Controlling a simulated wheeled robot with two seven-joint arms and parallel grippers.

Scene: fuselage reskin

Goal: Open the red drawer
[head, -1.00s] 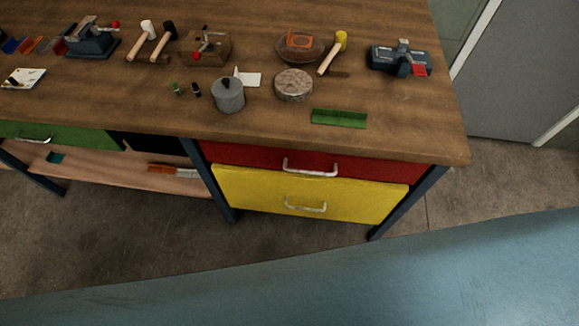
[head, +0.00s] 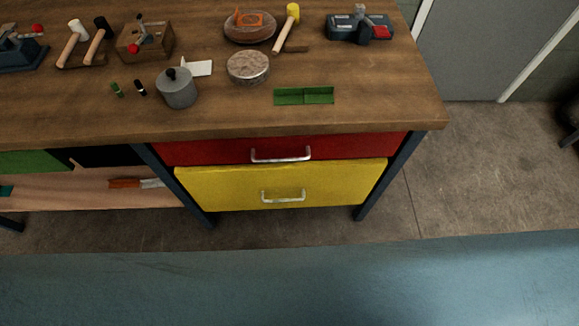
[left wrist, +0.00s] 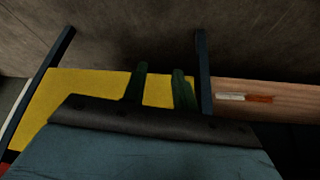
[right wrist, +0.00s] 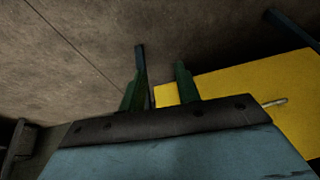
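The red drawer (head: 220,151) sits under the right part of the wooden bench top and is closed, with a silver bar handle (head: 281,156) on its front. The yellow drawer (head: 225,188) lies directly below it, also closed. Neither gripper shows in the head view. In the left wrist view my left gripper (left wrist: 160,79) is open and empty, its green fingers apart in front of the yellow drawer. In the right wrist view my right gripper (right wrist: 158,78) is open and empty, near a dark bench leg and the yellow drawer's edge.
The bench top (head: 350,105) carries a grey pot (head: 177,90), a round block (head: 248,67), a green tray (head: 304,96), mallets and a vise (head: 360,27). Dark legs flank the drawers. A lower shelf (head: 95,192) is at left.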

